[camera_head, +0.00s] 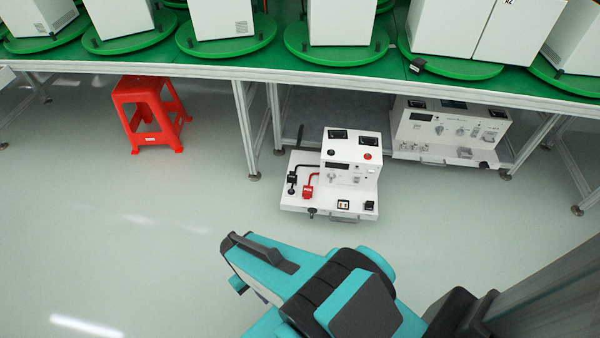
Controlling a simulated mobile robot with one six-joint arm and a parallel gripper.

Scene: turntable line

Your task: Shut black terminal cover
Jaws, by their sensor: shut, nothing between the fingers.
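A white test unit (350,160) stands on the floor in front of the table, with a low white ledge at its front and left. A small black part, which looks like the black terminal cover (291,178), sits at the left of this ledge with a black cable by it. It is too small to tell whether it is open or shut. A similar red part (308,192) with a red cable is just to its right and nearer. My teal and black arm reaches in from the bottom, apart from the unit. My gripper cannot be made out.
A red stool (150,112) stands on the floor at the left. A second white unit (450,132) is under the green table (285,72). White cabinets stand on green turntables above. Table legs flank the first unit. The floor between arm and unit is clear.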

